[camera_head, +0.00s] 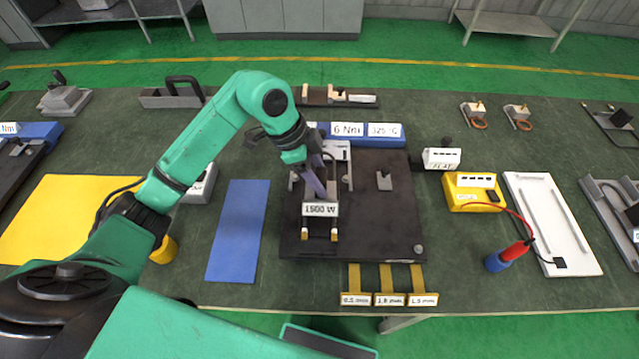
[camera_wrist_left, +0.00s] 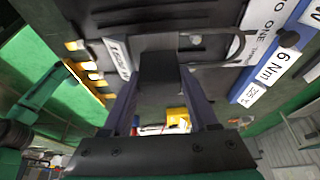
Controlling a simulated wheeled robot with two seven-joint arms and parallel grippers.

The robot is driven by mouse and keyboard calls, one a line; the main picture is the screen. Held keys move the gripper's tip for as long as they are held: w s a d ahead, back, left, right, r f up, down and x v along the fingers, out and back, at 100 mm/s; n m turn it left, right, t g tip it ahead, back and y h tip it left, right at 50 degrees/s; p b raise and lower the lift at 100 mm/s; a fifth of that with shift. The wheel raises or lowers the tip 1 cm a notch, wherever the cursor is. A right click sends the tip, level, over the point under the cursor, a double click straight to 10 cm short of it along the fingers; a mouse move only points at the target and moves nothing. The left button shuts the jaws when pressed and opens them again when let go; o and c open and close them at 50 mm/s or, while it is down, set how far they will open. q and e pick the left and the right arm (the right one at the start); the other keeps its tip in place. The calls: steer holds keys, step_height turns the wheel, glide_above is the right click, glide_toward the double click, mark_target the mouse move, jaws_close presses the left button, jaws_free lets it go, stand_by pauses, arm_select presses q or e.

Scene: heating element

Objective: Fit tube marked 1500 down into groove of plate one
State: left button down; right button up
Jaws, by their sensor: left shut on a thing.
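In the left wrist view part of a white label on the plate reads ONE (camera_wrist_left: 268,22). My left gripper (camera_head: 317,188) points down over the plate's left half and is shut on the tube. The wrist view shows the fingers (camera_wrist_left: 163,75) over the plate. The fingers hide the grip; I cannot tell whether the tube sits in the groove.
A blue mat (camera_head: 238,230) lies left of the plate and a yellow mat (camera_head: 55,215) farther left. Three tagged brass strips (camera_head: 386,280) stick out at the plate's front. A yellow box (camera_head: 473,192), a red-blue probe (camera_head: 508,255) and a white board (camera_head: 553,225) are to the right.

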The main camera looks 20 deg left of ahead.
arm_select(q)
steer(key=f, duration=0.4)
steer(key=shift+s+p, duration=0.2)
steer(key=shift+p, duration=0.1)
steer(key=shift+w+f, duration=0.1)
steer(key=shift+f, duration=0.05)
steer(key=shift+c, duration=0.8)
jaws_free()
steer(key=shift+a+r, duration=0.1)
steer(key=shift+r, duration=0.35)
steer(key=b+v, duration=0.1)
steer(key=v, duration=1)
steer(key=shift+b, duration=0.4)
